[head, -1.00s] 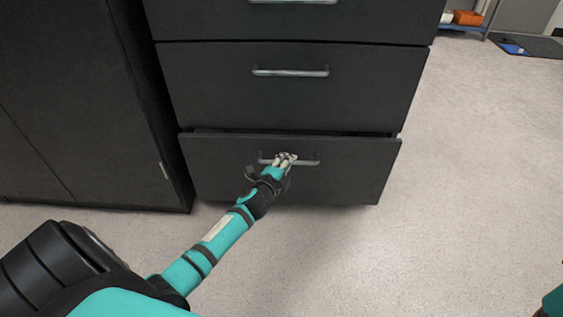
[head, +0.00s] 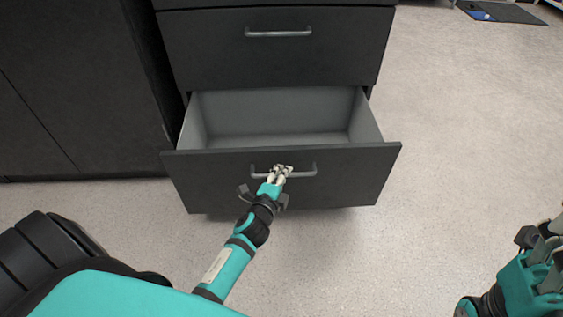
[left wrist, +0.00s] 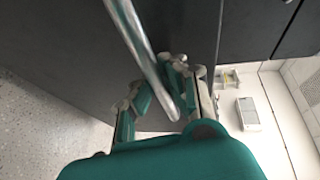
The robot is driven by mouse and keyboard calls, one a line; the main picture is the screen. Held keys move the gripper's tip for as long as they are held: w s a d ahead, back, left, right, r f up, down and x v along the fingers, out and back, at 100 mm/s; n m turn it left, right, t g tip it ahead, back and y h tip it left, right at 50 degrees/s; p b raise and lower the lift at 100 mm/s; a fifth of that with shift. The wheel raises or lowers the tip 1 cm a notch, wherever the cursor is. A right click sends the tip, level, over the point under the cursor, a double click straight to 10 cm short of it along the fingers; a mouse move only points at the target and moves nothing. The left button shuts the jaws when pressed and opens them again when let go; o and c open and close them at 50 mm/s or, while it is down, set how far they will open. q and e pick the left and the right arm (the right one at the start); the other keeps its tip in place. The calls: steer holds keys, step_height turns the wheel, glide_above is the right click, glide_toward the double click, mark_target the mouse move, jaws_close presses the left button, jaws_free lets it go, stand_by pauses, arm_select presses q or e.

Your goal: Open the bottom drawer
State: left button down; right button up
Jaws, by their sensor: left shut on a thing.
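The bottom drawer (head: 340,178) is pulled well out of the dark cabinet, and its grey inside (head: 275,115) shows empty. My left gripper (head: 280,172) is shut on the drawer's bar handle (head: 302,174), near the middle of the bar. In the left wrist view the handle (left wrist: 140,45) runs down between the fingers (left wrist: 160,85). My right gripper (head: 545,240) is at the right edge, away from the cabinet and partly cut off; its fingertips do not show clearly enough to tell its state.
A closed drawer (head: 220,60) with its own bar handle (head: 278,33) sits above the open one. A dark cupboard (head: 70,90) stands at the left. The speckled floor (head: 460,130) to the right is clear, with a dark mat (head: 500,12) far back.

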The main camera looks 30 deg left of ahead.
arm_select(q)
steer(key=shift+s+d+f, duration=0.1)
steer(key=shift+s+d, duration=0.1)
steer(key=shift+s, duration=0.15)
steer(key=c, duration=1.6)
jaws_free()
steer(key=shift+c, duration=0.2)
steer(key=shift+o, duration=0.2)
steer(key=v, duration=1.2)
